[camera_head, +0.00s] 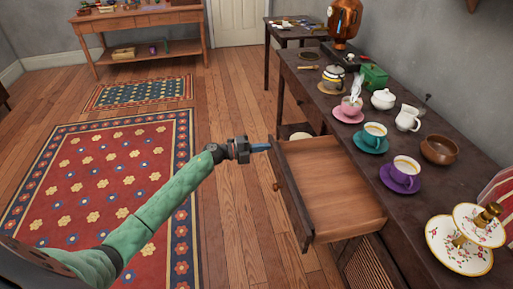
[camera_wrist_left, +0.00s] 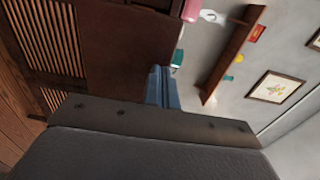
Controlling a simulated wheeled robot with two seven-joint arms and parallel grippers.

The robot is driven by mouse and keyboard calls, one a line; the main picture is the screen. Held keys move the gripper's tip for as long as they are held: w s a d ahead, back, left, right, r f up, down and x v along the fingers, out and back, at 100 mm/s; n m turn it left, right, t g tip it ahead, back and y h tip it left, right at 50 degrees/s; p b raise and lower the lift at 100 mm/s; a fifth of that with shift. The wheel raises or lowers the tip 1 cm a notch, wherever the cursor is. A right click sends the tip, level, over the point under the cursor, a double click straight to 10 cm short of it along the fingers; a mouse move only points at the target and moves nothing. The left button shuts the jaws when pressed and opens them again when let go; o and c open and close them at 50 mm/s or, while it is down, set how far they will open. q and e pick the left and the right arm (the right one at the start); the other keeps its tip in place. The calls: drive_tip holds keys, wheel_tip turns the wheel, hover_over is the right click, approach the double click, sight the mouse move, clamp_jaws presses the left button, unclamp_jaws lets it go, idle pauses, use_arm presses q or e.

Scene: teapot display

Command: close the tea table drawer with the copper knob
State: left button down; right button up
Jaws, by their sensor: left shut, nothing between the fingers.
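The tea table (camera_head: 460,190) stands along the right wall. Its drawer (camera_head: 340,190) is pulled far out and looks empty inside. The drawer front faces left, and a small knob (camera_head: 276,187) shows on it; its copper colour is hard to make out. My left gripper (camera_head: 262,147) is shut and empty. Its blue-grey tips are by the far upper corner of the drawer front; I cannot tell whether they touch it. The shut fingers also show in the left wrist view (camera_wrist_left: 162,88), before a dark brown surface. My right gripper is in neither view.
On the tabletop stand a teal cup (camera_head: 374,131), a purple cup (camera_head: 404,172), a brown bowl (camera_head: 439,150) and a tiered stand (camera_head: 462,258). The floor left of the drawer is clear, with a red rug (camera_head: 90,185) beyond.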

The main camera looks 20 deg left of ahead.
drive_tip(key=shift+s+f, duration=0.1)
use_arm(q)
drive_tip(key=shift+w+d, duration=0.1)
drive_tip(key=shift+d, duration=0.05)
